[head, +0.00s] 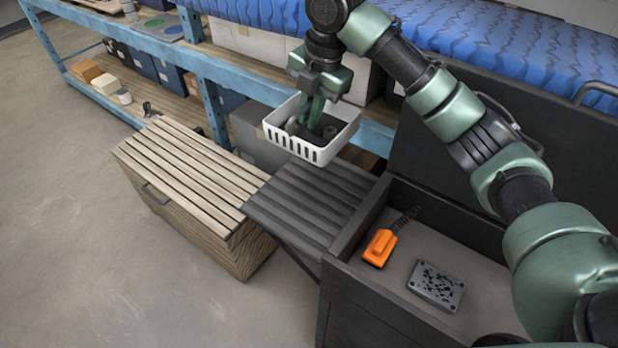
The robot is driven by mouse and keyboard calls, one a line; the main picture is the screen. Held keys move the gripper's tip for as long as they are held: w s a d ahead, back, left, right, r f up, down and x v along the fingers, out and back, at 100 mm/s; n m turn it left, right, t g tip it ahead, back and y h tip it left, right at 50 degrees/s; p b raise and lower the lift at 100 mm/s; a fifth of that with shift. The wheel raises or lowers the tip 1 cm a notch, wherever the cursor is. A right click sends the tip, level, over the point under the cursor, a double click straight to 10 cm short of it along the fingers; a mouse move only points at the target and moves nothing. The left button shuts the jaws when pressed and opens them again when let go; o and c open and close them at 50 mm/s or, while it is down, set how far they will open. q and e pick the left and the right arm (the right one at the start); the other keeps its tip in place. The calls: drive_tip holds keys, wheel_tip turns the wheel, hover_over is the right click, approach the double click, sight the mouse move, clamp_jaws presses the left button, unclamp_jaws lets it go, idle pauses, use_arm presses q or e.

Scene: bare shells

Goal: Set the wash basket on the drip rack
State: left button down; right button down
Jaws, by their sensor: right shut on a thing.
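The white slotted wash basket (318,153) is at the upper middle of the head view, with a grey piece and dark pieces inside. My right gripper (311,115) reaches down into it from above, shut on the basket; the exact grip point is hard to see. The basket looks level and appears held above the far end of a dark slatted rack, which I take as the drip rack (305,205). The rack's visible slats are bare. My left gripper is not in view.
A wooden slatted chest (190,180) stands left of the rack. An open dark chest at right holds an orange tool (380,247) and a grey perforated block (436,286). Blue shelving (210,95) with boxes runs behind. The floor at left is clear.

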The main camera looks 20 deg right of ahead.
drive_tip(key=shift+s+f+p, duration=0.1)
drive_tip(key=shift+f+p, duration=1.95)
drive_tip(key=shift+f, duration=7.65)
drive_tip(key=c, duration=1.7)
unclamp_jaws()
drive_tip(key=shift+f, duration=0.1)
drive_tip(key=shift+o, duration=1)
